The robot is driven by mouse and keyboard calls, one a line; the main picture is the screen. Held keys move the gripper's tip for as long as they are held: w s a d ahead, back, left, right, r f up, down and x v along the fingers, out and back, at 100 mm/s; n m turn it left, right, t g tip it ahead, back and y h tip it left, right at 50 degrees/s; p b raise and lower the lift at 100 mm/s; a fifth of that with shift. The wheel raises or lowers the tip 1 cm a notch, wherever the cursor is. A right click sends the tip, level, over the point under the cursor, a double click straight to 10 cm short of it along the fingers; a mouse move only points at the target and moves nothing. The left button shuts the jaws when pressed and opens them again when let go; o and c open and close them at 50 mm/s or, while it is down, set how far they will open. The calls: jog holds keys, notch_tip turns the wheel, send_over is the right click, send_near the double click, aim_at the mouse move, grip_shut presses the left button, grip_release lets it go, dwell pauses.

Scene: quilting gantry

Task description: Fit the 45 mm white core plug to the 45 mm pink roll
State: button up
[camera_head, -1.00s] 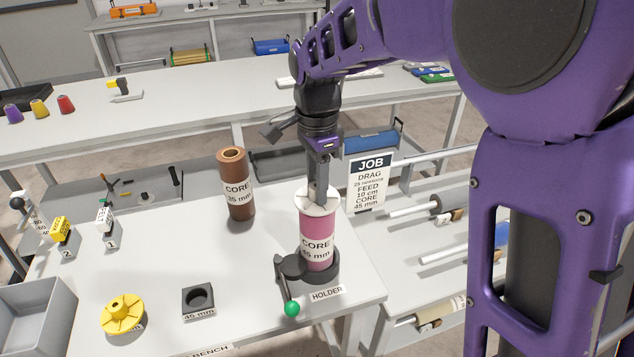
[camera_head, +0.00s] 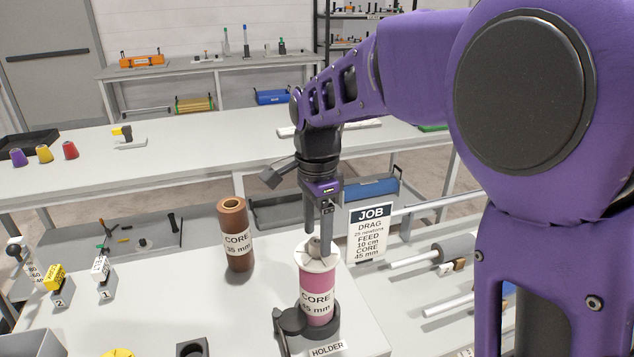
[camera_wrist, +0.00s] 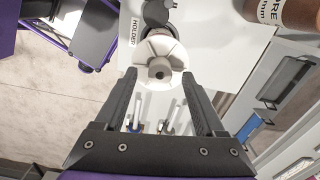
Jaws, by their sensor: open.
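The pink roll (camera_head: 317,284), labelled CORE 45 mm, stands upright in the dark holder (camera_head: 323,334) at the bench's right front. The white core plug (camera_head: 318,257) sits on the roll's top end, its flange against the top and its knob up. It also shows in the wrist view (camera_wrist: 160,60). My gripper (camera_head: 320,243) is just above the plug, pointing down, with its fingers apart on either side of the knob. In the wrist view the open fingers (camera_wrist: 163,78) hold nothing. The plug hides the roll's bore.
A brown 35 mm roll (camera_head: 236,236) stands left of the pink roll. The job card (camera_head: 370,232) stands behind at right. A yellow plug (camera_head: 118,353) and a dark square block (camera_head: 192,348) are at the front edge. The bench's middle left is clear.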

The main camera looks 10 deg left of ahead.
aim_at(317, 241)
notch_tip(317, 241, up, 15)
jog(key=p, duration=0.2)
dwell(0.5)
